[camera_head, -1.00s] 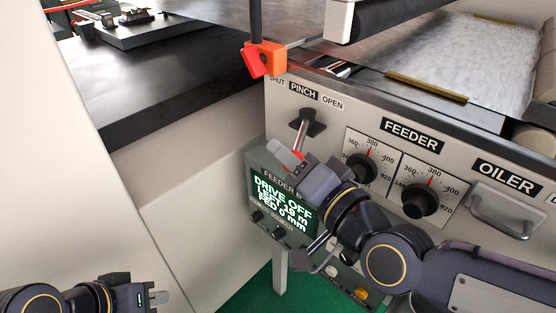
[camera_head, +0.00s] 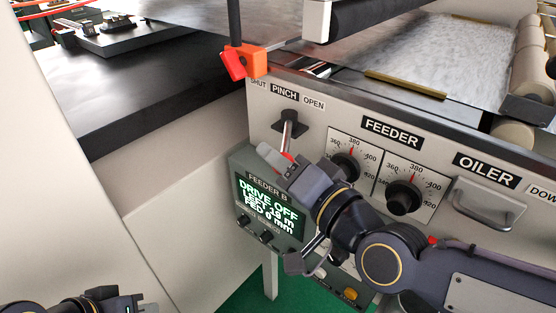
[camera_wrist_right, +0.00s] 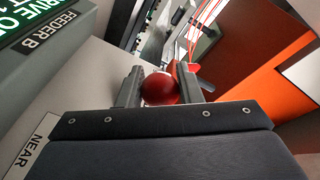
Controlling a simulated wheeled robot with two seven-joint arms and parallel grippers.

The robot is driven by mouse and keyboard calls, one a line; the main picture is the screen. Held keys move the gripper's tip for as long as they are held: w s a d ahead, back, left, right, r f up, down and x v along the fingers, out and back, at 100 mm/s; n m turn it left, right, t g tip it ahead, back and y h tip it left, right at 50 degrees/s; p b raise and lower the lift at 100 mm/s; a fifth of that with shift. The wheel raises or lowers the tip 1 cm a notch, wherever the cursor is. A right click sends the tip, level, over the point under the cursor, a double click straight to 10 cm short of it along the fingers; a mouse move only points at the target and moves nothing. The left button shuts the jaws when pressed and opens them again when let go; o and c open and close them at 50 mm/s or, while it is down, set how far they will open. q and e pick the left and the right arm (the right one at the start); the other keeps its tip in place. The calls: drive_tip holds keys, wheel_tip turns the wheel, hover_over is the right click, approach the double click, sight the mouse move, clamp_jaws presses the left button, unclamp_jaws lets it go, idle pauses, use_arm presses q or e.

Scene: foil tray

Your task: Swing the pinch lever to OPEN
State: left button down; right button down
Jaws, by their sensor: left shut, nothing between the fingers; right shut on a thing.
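The pinch lever (camera_head: 288,131) is a silver rod coming out of a dark socket on the cream panel, below the PINCH label (camera_head: 285,93). SHUT is printed left of that label and OPEN right of it. The rod points down and slightly left. My right gripper (camera_head: 275,159) is shut on the lever's red knob, which the fingers mostly hide in the head view. In the right wrist view the round red knob (camera_wrist_right: 160,88) sits between the two fingers. My left gripper (camera_head: 148,308) is shut and empty at the bottom left edge, far from the lever, partly cut off.
Right of the lever are two FEEDER dials (camera_head: 345,167) and the OILER handle (camera_head: 490,207). The FEEDER B display (camera_head: 268,205) reads DRIVE OFF, just below my right gripper. An orange block (camera_head: 245,61) sits at the panel's top corner.

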drive_tip(key=shift+d+r, duration=0.1)
drive_tip(key=shift+r, duration=0.1)
idle(0.6)
drive_tip(key=c, duration=1)
unclamp_jaws()
drive_tip(key=shift+f, duration=0.1)
drive_tip(key=shift+c, duration=0.2)
drive_tip(key=shift+s, duration=0.1)
drive_tip(key=p+v, duration=0.1)
drive_tip(key=v, duration=0.6)
drive_tip(key=shift+s+d, duration=0.2)
drive_tip(key=shift+s, duration=0.1)
